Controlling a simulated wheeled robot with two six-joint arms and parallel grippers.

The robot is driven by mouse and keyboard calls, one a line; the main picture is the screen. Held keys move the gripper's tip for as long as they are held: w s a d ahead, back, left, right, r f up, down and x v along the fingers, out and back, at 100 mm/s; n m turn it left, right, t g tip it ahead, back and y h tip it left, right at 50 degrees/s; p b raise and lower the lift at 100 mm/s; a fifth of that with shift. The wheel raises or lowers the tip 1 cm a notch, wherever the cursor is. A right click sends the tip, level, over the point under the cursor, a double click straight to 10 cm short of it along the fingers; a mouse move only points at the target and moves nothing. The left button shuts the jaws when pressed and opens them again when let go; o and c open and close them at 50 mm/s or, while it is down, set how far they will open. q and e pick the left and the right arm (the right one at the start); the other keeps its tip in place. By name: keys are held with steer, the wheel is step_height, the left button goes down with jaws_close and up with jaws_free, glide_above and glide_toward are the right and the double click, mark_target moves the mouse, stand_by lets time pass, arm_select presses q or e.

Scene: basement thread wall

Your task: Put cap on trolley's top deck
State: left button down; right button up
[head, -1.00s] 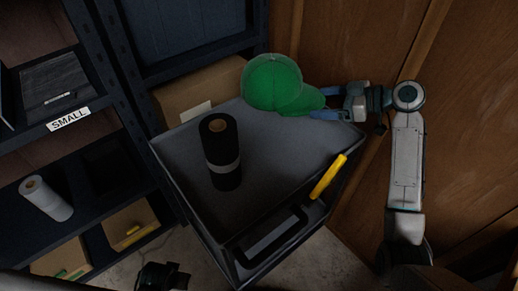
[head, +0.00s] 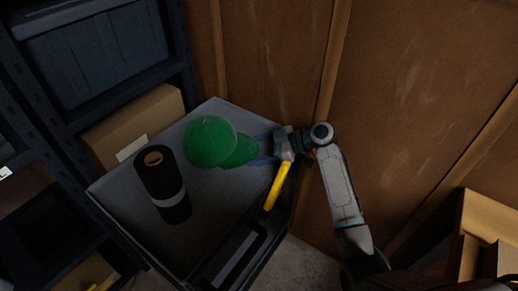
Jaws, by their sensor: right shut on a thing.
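The green cap (head: 208,142) shows over the back part of the trolley's grey top deck (head: 222,192), its brim pointing right. My right gripper (head: 262,149) reaches in from the right, shut on the brim. I cannot tell whether the cap touches the deck or hangs just above it. A black roll (head: 162,187) with a grey band stands upright on the deck, left of and nearer than the cap. My left gripper is not in view.
A yellow handle (head: 277,187) is at the trolley's right edge, below my right gripper. Dark shelving with a cardboard box (head: 137,126) stands to the left. Brown panelling (head: 277,65) is close behind. The deck's nearer middle is clear.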

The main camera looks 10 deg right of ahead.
steer(key=o, duration=0.7)
steer(key=b+v, duration=0.1)
steer(key=v, duration=0.5)
steer(key=shift+d, duration=0.3)
steer(key=shift+s+d+r, duration=0.2)
steer(key=shift+d+r, duration=0.1)
steer(key=shift+d, duration=0.05)
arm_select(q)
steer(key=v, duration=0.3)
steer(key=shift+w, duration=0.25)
